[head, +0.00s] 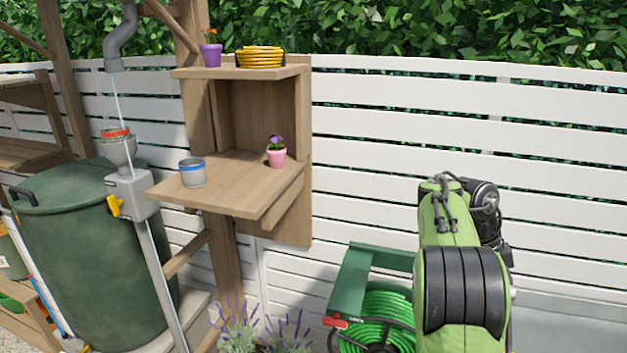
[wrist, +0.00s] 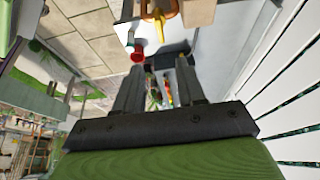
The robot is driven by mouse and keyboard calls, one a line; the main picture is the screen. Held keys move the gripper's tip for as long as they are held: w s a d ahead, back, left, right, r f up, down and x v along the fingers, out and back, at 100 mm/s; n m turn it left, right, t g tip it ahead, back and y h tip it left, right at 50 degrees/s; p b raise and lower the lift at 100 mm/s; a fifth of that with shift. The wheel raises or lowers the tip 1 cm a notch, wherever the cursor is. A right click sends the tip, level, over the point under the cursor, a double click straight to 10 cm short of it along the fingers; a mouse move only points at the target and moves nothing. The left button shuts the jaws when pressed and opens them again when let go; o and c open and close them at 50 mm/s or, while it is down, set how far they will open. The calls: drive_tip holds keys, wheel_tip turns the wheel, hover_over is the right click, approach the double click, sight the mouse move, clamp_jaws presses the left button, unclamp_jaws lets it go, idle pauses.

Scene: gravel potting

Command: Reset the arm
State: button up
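My green arm (head: 448,240) stands at the right of the head view, in front of the white fence. My gripper does not show clearly there. In the wrist view my gripper (wrist: 161,72) has its two dark fingers apart. The gap between them is empty, with only far-off background showing through. The gripper touches nothing that I can see.
A wooden wall desk (head: 226,194) holds a grey tin with a blue band (head: 193,173) and a pink flowerpot (head: 276,157). Its top shelf holds a purple pot (head: 211,54) and a yellow coil (head: 260,57). A green barrel (head: 90,255) stands left. A hose reel (head: 372,315) sits beside my arm.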

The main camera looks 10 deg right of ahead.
drive_tip(key=s+a+r+n+t+y, duration=0.1)
drive_tip(key=s+a+r+n+t, duration=0.2)
drive_tip(key=a+n, duration=0.45)
drive_tip(key=s+a+r+n+t, duration=0.2)
drive_tip(key=s+a+n, duration=0.3)
drive_tip(key=a, duration=0.4)
drive_tip(key=s+a+f+n+t+y, duration=0.1)
drive_tip(key=s+a+f+n, duration=0.1)
drive_tip(key=s+a+n, duration=0.2)
drive_tip(key=s+a+f+n+t+y, duration=0.1)
drive_tip(key=s+a+f+n, duration=0.1)
drive_tip(key=s+a+n, duration=0.2)
drive_tip(key=a+n, duration=0.3)
drive_tip(key=a, duration=0.1)
drive_tip(key=shift+a+f+n+t+y, duration=0.25)
drive_tip(key=shift+a+n+t+y, duration=0.1)
drive_tip(key=shift+t+y, duration=0.05)
